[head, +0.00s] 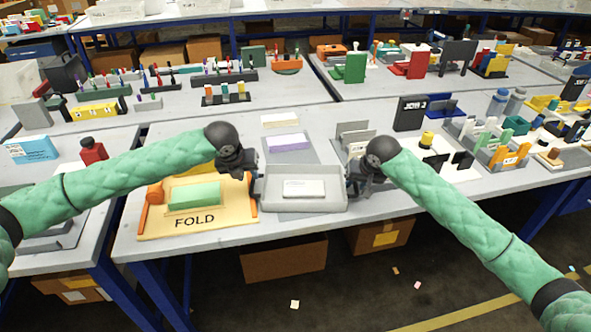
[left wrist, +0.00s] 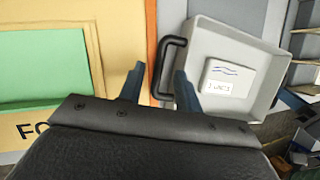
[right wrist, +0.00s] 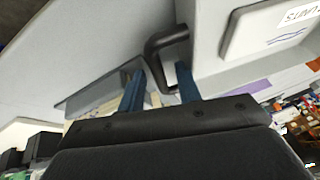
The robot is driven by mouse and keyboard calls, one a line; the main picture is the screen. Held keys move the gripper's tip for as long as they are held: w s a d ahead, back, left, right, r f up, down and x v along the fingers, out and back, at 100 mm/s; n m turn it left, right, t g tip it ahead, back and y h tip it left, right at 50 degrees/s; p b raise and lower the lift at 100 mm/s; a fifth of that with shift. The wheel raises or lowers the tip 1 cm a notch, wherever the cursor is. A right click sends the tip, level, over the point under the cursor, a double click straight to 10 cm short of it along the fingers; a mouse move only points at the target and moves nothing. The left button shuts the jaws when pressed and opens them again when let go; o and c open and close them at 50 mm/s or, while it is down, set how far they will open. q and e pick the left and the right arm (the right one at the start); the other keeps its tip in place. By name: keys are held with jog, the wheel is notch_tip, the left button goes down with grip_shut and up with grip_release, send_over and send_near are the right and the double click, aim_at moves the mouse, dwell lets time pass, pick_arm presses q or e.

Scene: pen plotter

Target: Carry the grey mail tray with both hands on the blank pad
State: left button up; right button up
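The grey mail tray (head: 335,204) sits near the front edge of the table, with a white labelled packet (head: 304,188) inside. My left gripper (head: 254,182) is at its left black handle; in the left wrist view the two fingers (left wrist: 160,82) stand apart with the handle bar (left wrist: 163,62) between them. My right gripper (head: 353,183) is at its right handle; in the right wrist view the fingers (right wrist: 159,82) are apart on either side of the handle (right wrist: 155,55). A plain grey pad (head: 272,158) lies behind the tray; I cannot tell if it is the blank pad.
An orange-edged FOLD board (head: 240,221) with a green block (head: 194,197) lies left of the tray. A purple-and-white stack (head: 288,142) lies on the grey pad. Upright grey dividers (head: 352,134) stand behind the right gripper. The table's front edge (head: 330,224) is close.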

jog(key=shift+r, duration=0.15)
pick_arm(q)
jog(key=v, duration=0.7)
pick_arm(e)
jog(key=v, duration=1.1)
jog(key=shift+s+r, duration=0.2)
jog(key=shift+r, duration=0.1)
pick_arm(q)
jog(key=shift+r, duration=0.1)
pick_arm(e)
jog(key=shift+d, duration=0.1)
